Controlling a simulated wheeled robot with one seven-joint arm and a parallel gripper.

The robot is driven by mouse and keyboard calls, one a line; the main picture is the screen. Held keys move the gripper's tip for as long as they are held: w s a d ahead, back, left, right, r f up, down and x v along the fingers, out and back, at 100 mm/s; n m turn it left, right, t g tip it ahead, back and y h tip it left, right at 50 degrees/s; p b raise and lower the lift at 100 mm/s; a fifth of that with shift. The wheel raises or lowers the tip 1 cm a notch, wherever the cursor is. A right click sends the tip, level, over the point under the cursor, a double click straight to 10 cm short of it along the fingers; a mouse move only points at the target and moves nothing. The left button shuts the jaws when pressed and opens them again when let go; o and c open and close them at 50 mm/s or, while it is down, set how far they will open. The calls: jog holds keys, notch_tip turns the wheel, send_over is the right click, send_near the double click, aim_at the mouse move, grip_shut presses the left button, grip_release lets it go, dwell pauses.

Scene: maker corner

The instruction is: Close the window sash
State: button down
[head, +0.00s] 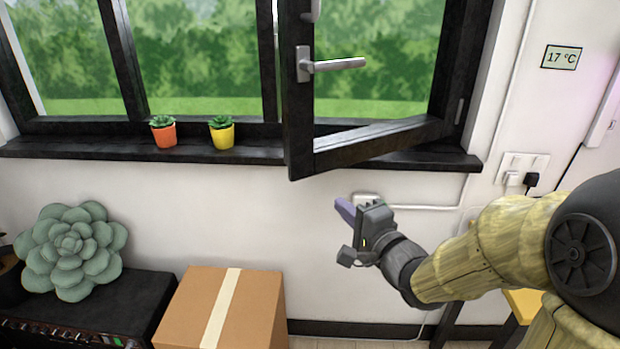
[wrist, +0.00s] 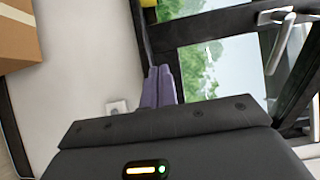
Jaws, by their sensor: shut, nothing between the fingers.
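The window sash (head: 298,120) has a black frame and stands open, swung into the room from hinges on its right side. Its grey lever handle (head: 335,65) lies level, pointing right. In the wrist view the sash handle (wrist: 275,16) is at the upper right. My gripper (head: 343,208) is below and to the right of the sash's lower free corner, in front of the white wall. Its purple fingers (wrist: 160,86) are together and hold nothing. They appear apart from the sash.
An orange pot (head: 163,135) and a yellow pot (head: 222,136) with small plants stand on the black sill (head: 80,146), left of the sash. A cardboard box (head: 255,310) and a green succulent-shaped cushion (head: 72,250) are below. Sockets (head: 522,165) are on the right wall.

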jog(key=shift+w+r+p, duration=0.1)
jog(key=shift+r+p, duration=0.1)
jog(key=shift+p, duration=0.25)
jog(key=p, duration=0.2)
jog(key=w+p, duration=0.1)
jog(key=p, duration=0.2)
jog(key=shift+w+a+r, duration=0.15)
jog(key=shift+a+r, duration=0.05)
jog(key=shift+a, duration=0.15)
jog(key=p, duration=0.2)
jog(key=shift+w+a+f+p, duration=0.1)
jog(key=shift+w+a+p, duration=0.1)
jog(key=shift+a+p, duration=0.1)
jog(key=p, duration=0.3)
send_near(304, 170)
jog(key=x, duration=0.6)
jog(key=shift+w+a, duration=0.25)
jog(key=shift+a, duration=0.05)
jog(key=shift+w, duration=0.2)
